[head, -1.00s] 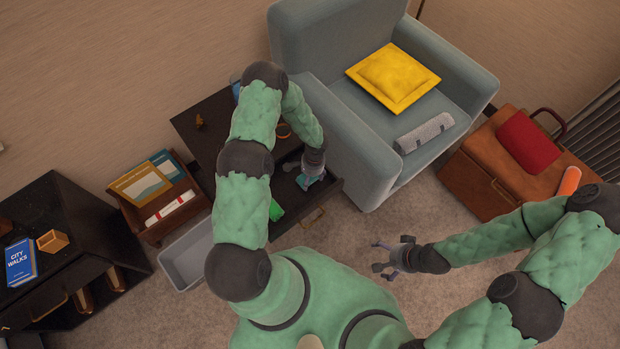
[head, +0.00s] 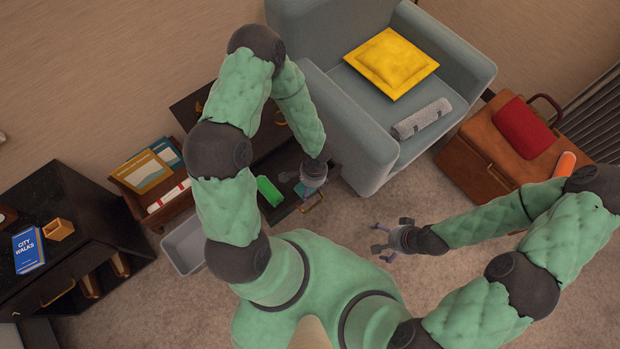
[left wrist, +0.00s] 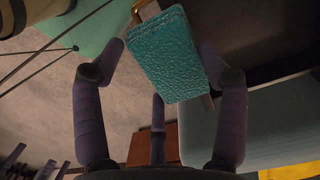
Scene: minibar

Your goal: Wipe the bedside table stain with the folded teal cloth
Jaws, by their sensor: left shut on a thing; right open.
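The folded teal cloth (left wrist: 167,55) sits between the fingers of my left gripper (left wrist: 162,58) in the left wrist view. In the head view my left gripper (head: 313,174) is over the open drawer (head: 293,207) of the dark bedside table (head: 186,110); a little of the cloth (head: 303,190) shows below the gripper. My left arm covers much of the tabletop, and I cannot make out the stain. My right gripper (head: 393,240) is open and empty above the carpet, right of the drawer.
A bright green item (head: 269,191) lies at the drawer's left side. A grey armchair (head: 345,125) stands close to the right of the table. A grey bin (head: 186,247) and a wooden rack (head: 150,205) stand on the left. Carpet is clear near my right gripper.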

